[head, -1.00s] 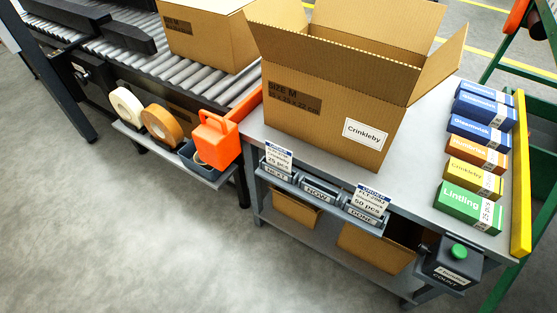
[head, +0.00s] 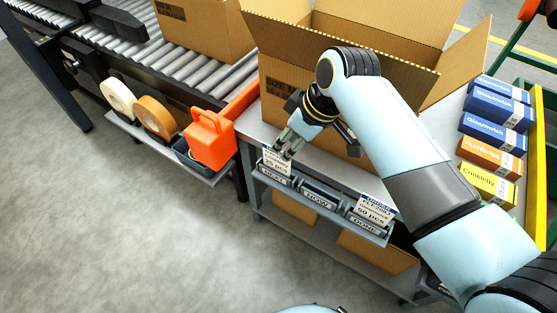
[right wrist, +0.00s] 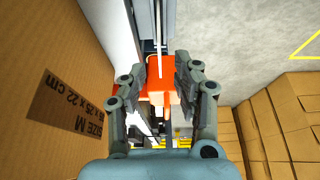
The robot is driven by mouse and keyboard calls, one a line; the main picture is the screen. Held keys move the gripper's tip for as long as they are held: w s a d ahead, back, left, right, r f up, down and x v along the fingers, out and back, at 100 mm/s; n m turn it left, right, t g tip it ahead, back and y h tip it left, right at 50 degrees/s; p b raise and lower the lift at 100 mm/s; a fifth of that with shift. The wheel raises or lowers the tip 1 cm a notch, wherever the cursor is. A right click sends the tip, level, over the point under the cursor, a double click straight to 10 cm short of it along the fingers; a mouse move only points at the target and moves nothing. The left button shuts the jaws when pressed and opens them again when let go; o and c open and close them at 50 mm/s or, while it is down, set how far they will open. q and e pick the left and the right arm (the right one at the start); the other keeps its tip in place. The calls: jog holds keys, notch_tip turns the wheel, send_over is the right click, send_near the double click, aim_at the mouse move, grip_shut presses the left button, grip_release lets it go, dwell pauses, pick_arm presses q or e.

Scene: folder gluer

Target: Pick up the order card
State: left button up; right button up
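One white order card (head: 277,164) with a blue top edge stands in the slot marked NEXT of the grey rack (head: 320,199) on the bench front. A second order card (head: 375,210) stands in the slot marked DONE. The middle slot, marked NOW, holds no card. My right gripper (head: 286,146) is at the top of the card in NEXT, partly covering it. In the right wrist view its fingers (right wrist: 161,85) are apart; I cannot make out the card's face between them. My left gripper is not in view.
A big open carton (head: 276,80) stands on the bench close behind my right gripper. An orange holder (head: 209,140) and tape rolls (head: 155,117) sit on a side shelf at left. Several small coloured boxes (head: 490,149) line the bench's right side.

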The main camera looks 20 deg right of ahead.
aim_at(277, 160)
jog(key=x, duration=0.3)
jog(key=shift+f+b, duration=0.15)
jog(key=shift+b, duration=0.25)
jog(key=shift+w+a+f, duration=0.15)
jog(key=shift+w+f, duration=0.05)
jog(key=shift+f, duration=0.4)
jog(key=b+x, duration=0.2)
jog(key=x, duration=0.2)
jog(key=shift+w+f, duration=0.1)
jog(key=shift+f, duration=0.3)
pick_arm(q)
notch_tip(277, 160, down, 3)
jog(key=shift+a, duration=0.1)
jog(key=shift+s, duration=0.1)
pick_arm(e)
grip_shut()
